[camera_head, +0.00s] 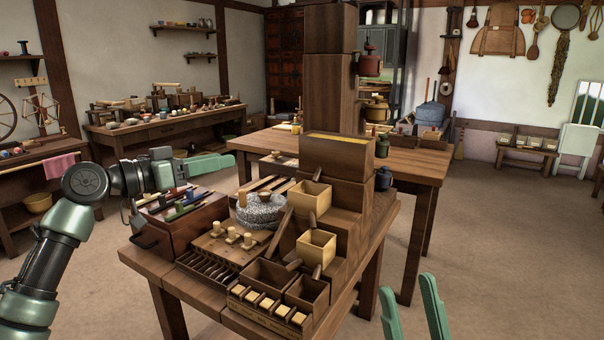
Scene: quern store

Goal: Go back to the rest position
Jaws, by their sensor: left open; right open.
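My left arm comes in from the left, and its green-fingered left gripper (222,158) is over the far left part of the front table (152,268), beside a dark wooden box (183,226) with coloured sticks on top. It is open, and I see nothing held in it. My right gripper (406,284) shows only as two green fingers at the bottom edge, right of the front table. The fingers are spread apart with bare floor between them. The rest of my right arm is out of view.
The front table holds a stone quern (262,211), small open wooden boxes (317,246) and a tall stepped wooden stand (350,200). A second table (408,163) stands behind it. A side bench (166,124) lines the left wall. The floor (500,250) at right is clear.

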